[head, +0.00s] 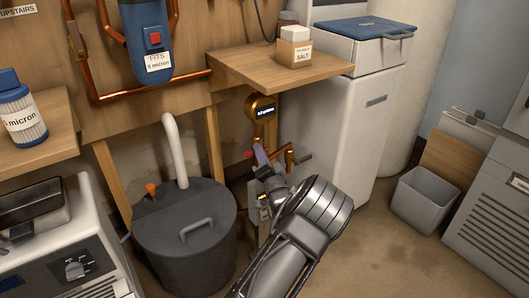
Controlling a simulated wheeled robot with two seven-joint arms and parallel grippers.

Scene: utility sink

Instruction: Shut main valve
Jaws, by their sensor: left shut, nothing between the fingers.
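A brass water meter with a dark face (262,108) sits on the copper pipework below the wooden shelf. A small red part (248,154), which looks like a valve handle, shows just below the meter, partly hidden by my gripper. A brass fitting (290,156) shows to the right of it. My left gripper (259,152) reaches up from the bottom of the view, with its fingers shut and empty in front of the pipework, close to the red part. I cannot tell whether they touch. My right gripper is out of view.
A dark lidded tank (187,230) with a white pipe stands left of my arm. A white cabinet (340,120) with a blue lid stands to the right. A wooden shelf (265,72) overhangs the meter. A grey bin (421,198) stands farther right, with open floor before it.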

